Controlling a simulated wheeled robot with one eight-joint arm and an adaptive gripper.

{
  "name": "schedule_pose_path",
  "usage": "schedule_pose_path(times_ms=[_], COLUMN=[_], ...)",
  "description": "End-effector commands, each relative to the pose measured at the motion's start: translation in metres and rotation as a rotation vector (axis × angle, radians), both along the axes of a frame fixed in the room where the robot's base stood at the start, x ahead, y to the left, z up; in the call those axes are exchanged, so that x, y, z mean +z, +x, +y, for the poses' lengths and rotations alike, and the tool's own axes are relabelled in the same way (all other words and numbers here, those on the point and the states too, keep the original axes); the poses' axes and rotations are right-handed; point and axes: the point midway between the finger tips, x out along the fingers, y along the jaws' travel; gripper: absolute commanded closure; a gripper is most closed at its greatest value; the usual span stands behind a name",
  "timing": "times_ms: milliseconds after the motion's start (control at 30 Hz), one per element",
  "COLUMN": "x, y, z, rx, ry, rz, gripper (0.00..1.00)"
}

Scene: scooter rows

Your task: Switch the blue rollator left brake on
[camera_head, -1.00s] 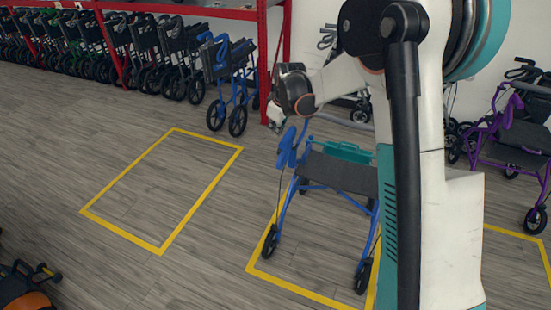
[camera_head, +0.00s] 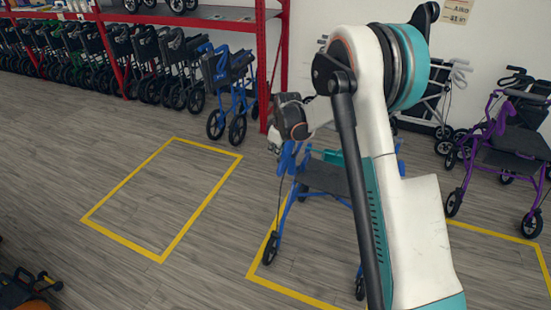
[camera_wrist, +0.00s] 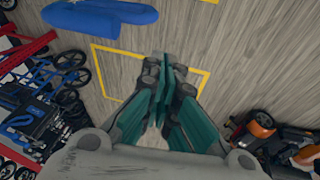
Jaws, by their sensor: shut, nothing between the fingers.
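The blue rollator (camera_head: 283,215), with a dark seat, stands inside a yellow floor outline in the head view, partly hidden behind my arm. Its left handle and brake area (camera_head: 287,160) shows just under my wrist; the brake lever cannot be made out clearly. In the wrist view, blue handle parts (camera_wrist: 122,27) lie at the upper left, to the left of my fingertips and apart from them in the picture. My gripper (camera_wrist: 165,62) is shut and empty, its fingertips over floor in that view. In the head view it is small beside the handle.
An empty yellow floor outline (camera_head: 162,198) lies to the left, with clear floor around it. A red rack (camera_head: 263,60) with rows of folded rollators stands behind. A purple rollator (camera_head: 490,150) stands at the right. An orange and black scooter part (camera_head: 25,290) is at the lower left.

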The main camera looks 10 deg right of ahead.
Motion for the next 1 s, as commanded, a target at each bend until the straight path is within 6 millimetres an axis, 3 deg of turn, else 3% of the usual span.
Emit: schedule_pose_path(times_ms=[533, 733, 1000], x=[-0.096, -0.115, -0.120], y=[0.033, 0.042, 0.045], z=[0.004, -0.007, -0.010], rx=[-0.002, -0.001, -0.001], ry=[0.000, 0.000, 0.000], rz=[-0.001, -0.001, 0.000], gripper=[1.00, 1.00, 1.00])
